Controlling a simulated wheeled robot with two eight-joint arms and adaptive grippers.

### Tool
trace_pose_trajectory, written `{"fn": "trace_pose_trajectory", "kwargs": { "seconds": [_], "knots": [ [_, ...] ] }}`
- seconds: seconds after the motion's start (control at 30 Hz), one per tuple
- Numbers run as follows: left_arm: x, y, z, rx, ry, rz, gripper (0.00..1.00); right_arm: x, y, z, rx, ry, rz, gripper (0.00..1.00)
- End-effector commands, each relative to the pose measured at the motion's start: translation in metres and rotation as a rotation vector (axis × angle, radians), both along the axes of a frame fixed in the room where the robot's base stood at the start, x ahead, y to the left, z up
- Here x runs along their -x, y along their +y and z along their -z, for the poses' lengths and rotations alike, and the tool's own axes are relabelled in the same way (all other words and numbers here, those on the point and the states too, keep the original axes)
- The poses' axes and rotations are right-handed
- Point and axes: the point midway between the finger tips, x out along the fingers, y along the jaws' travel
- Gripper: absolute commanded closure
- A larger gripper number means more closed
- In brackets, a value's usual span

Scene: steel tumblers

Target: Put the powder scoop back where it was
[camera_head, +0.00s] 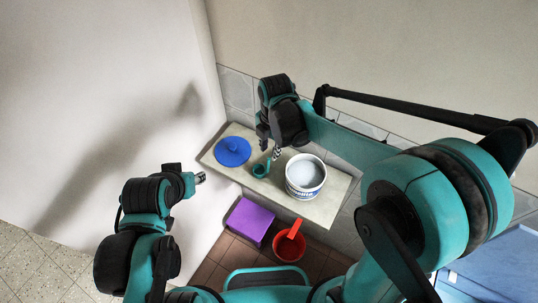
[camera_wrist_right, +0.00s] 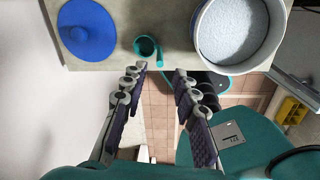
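The powder scoop, a small teal cup with a short handle (camera_head: 261,169), appears to rest on the pale shelf between the blue lid (camera_head: 233,151) and the white tub of pale powder (camera_head: 305,171). In the right wrist view the scoop (camera_wrist_right: 147,47) is just beyond the left fingertip; I cannot tell whether they touch.
The pale shelf (camera_head: 326,208) runs along a tiled wall. Below its front edge are a purple box (camera_head: 250,221) and a red container (camera_head: 289,246) on the brown tiled floor. A blue surface (camera_head: 495,270) is at lower right. The tub stands close right of the scoop.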

Motion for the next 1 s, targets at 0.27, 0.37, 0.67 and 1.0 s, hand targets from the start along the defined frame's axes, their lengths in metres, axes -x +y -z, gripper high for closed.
{"fn": "trace_pose_trajectory", "kwargs": {
  "seconds": [0.27, 0.37, 0.67, 1.0],
  "knots": [
    [0.0, 0.0, -0.005, 0.0, 0.0, 0.0, 0.62, 0.002, -0.002, -0.03, 0.0, 0.0, 0.0, 0.71],
    [0.0, 0.0, -0.005, 0.0, 0.0, 0.0, 0.62, 0.002, -0.002, -0.032, 0.0, -0.001, 0.006, 0.71],
    [0.0, 0.0, -0.005, 0.0, 0.0, 0.0, 0.62, 0.037, -0.054, -0.065, -0.106, -0.122, 0.661, 0.71],
    [0.0, 0.0, -0.005, 0.0, 0.0, 0.0, 0.62, 0.106, -0.127, -0.079, -0.538, -0.253, 1.854, 0.71]
  ]
}}
